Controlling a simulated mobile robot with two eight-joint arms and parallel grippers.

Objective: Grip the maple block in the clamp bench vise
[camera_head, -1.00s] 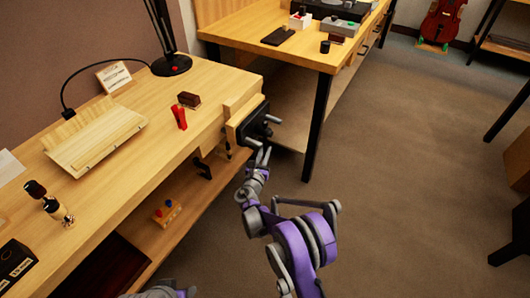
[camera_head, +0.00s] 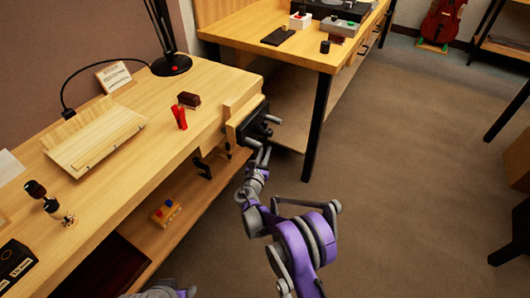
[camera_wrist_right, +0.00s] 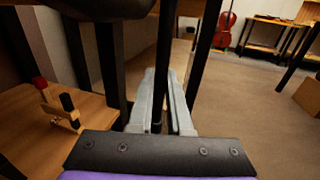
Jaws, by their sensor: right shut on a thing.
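The clamp bench vise (camera_head: 252,121) is fixed to the right end of the wooden bench, with pale wooden jaws, a dark front plate and metal rods. I cannot tell the maple block apart from the pale wood at the jaws. My right gripper (camera_head: 264,153) is just below the front of the vise. In the right wrist view its fingers (camera_wrist_right: 158,112) are shut on a thin dark upright bar (camera_wrist_right: 162,62), which looks like the vise handle. My left gripper does not show; only a bit of my own arm is at the bottom edge.
On the bench (camera_head: 160,105) are a red clamp (camera_head: 179,117), a dark brown block (camera_head: 189,99), a pale wooden board (camera_head: 95,140) and a lamp (camera_head: 171,65). A second table (camera_head: 300,58) stands behind, its black leg (camera_head: 318,130) near the vise.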

